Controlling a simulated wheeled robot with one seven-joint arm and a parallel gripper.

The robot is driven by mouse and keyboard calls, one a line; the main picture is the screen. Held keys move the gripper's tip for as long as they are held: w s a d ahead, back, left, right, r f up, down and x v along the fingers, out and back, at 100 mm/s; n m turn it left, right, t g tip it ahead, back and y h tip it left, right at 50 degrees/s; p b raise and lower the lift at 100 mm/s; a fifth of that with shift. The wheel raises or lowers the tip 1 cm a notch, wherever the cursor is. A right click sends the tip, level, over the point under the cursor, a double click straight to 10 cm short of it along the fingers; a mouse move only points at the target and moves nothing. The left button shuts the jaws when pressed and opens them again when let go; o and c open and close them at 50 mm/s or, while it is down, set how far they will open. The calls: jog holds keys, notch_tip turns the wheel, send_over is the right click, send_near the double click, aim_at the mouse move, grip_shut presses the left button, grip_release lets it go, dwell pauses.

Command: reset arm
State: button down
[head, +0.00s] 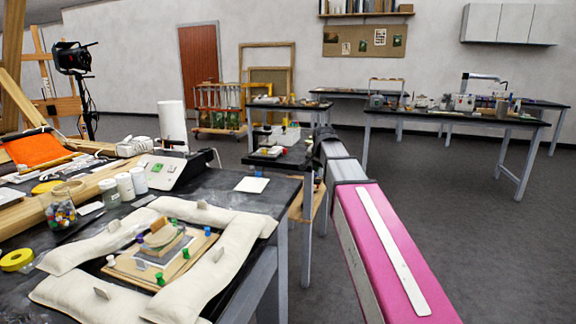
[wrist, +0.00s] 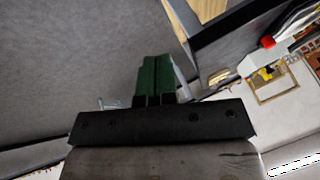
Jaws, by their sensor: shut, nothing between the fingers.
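My gripper (wrist: 155,62) shows in the wrist view as two dark green fingers side by side, pressed together with nothing between them. They point into open space over grey floor and touch nothing that I can see. In the head view my pink and grey arm reaches forward, just right of the near black worktable (head: 228,185). The fingers cannot be made out there. On that table, pale sandbags (head: 190,287) ring a wooden board (head: 140,265) with a gilt fragment (head: 160,235) and coloured pins.
A jar of coloured pieces (head: 58,210), white bottles (head: 125,186) and a grey device (head: 165,170) crowd the near table. A small black side table (head: 283,160) stands close to my arm's far end. Open floor (head: 470,235) lies to the right, before the back workbench (head: 430,117).

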jog(key=s+d+f+n+g, duration=0.3)
jog(key=s+f, duration=1.1)
jog(key=f, duration=0.3)
jog(key=s+d+f+n+g, duration=0.3)
jog(key=s+d+f, duration=0.1)
jog(key=s+f, duration=1)
notch_tip(320, 180, down, 3)
jog(key=shift+s+r+n+h, duration=0.1)
jog(key=shift+s+n+h, duration=0.05)
jog(key=shift+n+h, duration=0.15)
jog(key=shift+d, duration=0.1)
